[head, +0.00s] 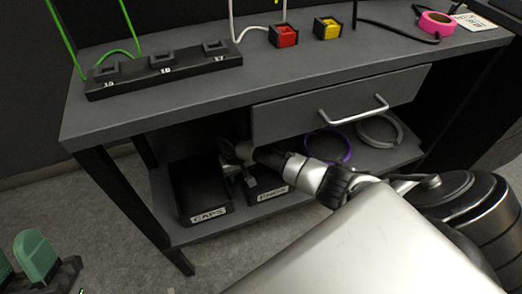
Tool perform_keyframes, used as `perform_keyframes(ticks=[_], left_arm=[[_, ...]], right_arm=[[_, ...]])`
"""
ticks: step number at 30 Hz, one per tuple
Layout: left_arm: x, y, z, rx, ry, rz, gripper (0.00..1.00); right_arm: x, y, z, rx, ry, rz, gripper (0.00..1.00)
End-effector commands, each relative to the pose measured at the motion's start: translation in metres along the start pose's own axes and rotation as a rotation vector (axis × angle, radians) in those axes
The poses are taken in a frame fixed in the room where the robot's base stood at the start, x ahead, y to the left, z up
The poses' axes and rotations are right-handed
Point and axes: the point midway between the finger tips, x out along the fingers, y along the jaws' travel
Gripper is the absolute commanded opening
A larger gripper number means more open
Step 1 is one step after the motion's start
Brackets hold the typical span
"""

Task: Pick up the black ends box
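The black ends box (267,196), with a white ENDS label on its front, sits on the lower shelf under the table. My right gripper (236,168) reaches in from the right at the back left part of this box, near the neighbouring caps box. My gripper and wrist hide much of the box's inside and rear. The fingers are small and dark here; I cannot tell whether they are apart or closed, or whether they touch the box. My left gripper is not in view.
The black caps box (205,211) stands just left of the ends box. A drawer with a silver handle (353,113) overhangs the shelf (235,226). Purple (329,145) and grey (379,130) cable coils lie to the right. Green pieces (36,256) stand at lower left.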

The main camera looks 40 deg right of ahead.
Motion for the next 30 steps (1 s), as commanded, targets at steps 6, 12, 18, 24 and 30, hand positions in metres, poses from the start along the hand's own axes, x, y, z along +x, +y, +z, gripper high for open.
perform_keyframes(ticks=[6, 12, 18, 24, 30], left_arm=[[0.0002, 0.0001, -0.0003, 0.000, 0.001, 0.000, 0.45], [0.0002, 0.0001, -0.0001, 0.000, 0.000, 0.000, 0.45], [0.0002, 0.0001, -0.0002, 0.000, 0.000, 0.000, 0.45], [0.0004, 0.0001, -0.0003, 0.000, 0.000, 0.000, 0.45], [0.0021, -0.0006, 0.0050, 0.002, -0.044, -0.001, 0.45]], right_arm=[[-0.0003, -0.0002, -0.0001, 0.000, 0.000, 0.000, 0.33], [-0.0003, -0.0002, -0.0001, 0.000, 0.000, 0.000, 0.02], [-0.0006, -0.0001, -0.0003, 0.000, 0.001, 0.000, 0.00], [-0.0008, 0.0000, -0.0003, 0.000, 0.001, 0.000, 0.00], [-0.0047, -0.0001, -0.0003, 0.000, 0.001, 0.000, 0.00]])
